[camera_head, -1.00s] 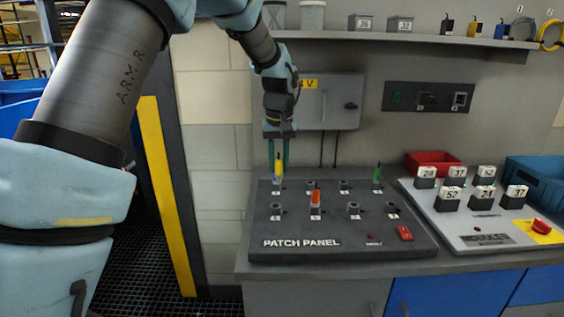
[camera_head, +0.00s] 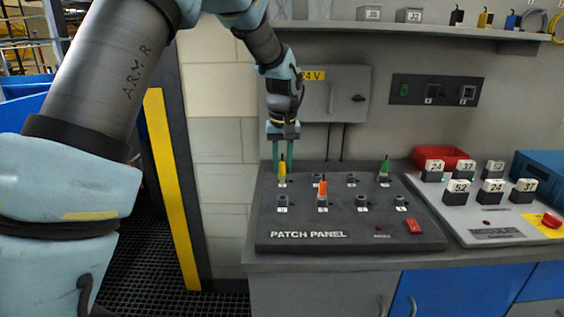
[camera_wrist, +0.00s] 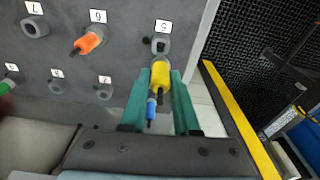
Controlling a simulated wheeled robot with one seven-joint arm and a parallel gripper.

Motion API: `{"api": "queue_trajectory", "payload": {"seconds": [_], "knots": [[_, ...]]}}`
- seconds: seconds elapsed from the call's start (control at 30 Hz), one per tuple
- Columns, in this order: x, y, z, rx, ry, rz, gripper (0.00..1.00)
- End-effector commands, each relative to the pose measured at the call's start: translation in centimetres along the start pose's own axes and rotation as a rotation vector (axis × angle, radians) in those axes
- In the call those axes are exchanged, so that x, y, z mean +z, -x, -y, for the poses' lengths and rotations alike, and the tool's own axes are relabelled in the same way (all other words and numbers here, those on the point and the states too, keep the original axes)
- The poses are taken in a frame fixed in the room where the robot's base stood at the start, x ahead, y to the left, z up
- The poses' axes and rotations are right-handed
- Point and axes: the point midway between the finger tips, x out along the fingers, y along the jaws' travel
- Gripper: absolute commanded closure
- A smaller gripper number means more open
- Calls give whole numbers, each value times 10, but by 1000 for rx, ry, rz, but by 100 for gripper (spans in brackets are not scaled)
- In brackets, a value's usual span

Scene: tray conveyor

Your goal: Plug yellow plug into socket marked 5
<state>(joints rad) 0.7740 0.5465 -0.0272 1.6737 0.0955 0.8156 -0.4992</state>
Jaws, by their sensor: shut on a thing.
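The yellow plug (camera_head: 282,169) stands upright at the back-left socket of the patch panel (camera_head: 350,237). My gripper (camera_head: 283,163) points straight down and is shut on it; I cannot tell whether the plug is seated or slightly raised. In the wrist view the yellow plug (camera_wrist: 160,75) lies between my green fingers (camera_wrist: 162,90), with a small blue piece (camera_wrist: 151,108) showing below it. The socket marked 5 (camera_wrist: 161,45) is just beyond the plug there, under its upside-down label. In the head view it is the front-left socket (camera_head: 283,201).
An orange plug (camera_head: 322,188) stands at socket 6, right beside socket 5. A green plug (camera_head: 384,166) stands at the back right of the panel. A module board (camera_head: 490,236) and a red bin (camera_head: 440,156) lie further right. A grey wall box (camera_head: 345,92) hangs behind.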

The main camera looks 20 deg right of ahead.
Motion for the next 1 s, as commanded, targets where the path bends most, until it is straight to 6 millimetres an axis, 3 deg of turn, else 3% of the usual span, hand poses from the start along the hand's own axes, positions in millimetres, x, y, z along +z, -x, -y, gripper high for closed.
{"api": "queue_trajectory", "payload": {"seconds": [0.1, 0.33, 1.0], "knots": [[2, -15, 0, -1, 0, 1, 100], [4, -30, 0, -1, 0, 1, 100], [4, -30, 0, 0, 2, 0, 100]]}}
